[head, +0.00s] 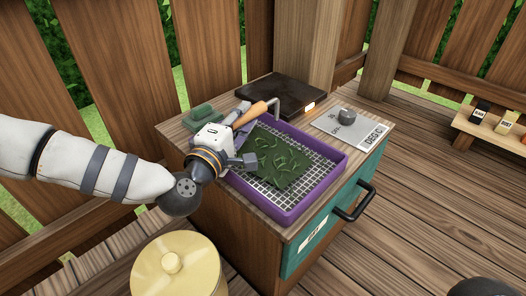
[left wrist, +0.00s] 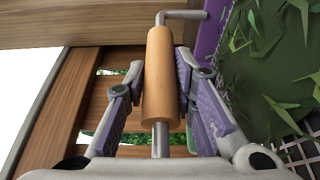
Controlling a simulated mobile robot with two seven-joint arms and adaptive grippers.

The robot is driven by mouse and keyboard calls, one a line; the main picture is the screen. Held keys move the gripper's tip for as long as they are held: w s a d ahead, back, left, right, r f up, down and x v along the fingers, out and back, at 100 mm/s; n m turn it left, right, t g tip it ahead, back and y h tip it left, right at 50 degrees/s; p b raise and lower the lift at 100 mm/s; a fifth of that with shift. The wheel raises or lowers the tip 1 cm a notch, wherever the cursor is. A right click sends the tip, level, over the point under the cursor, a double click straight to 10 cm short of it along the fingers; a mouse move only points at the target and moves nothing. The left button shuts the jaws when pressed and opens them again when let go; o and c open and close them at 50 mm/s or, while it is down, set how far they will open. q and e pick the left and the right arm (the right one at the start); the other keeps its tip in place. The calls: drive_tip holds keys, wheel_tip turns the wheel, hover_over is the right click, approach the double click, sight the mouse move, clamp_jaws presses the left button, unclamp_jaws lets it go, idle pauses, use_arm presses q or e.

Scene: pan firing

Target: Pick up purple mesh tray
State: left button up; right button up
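The purple mesh tray (head: 318,202) rests on the wooden cabinet top, with a pale wire-mesh bottom. A dark green leafy sheet (head: 275,158) lies in it. A wooden handle on a bent metal rod (head: 257,112) runs along the tray's left side; the rod bends toward the purple wall in the left wrist view. My left gripper (head: 238,128) is at this handle. In the left wrist view its purple-padded fingers (left wrist: 160,85) stand on both sides of the wooden handle (left wrist: 160,75) and appear closed on it. My right gripper is not seen.
A green block (head: 200,113) is at the back left. Small bottles (head: 480,113) stand far right.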

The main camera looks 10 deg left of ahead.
use_arm(q)
clamp_jaws()
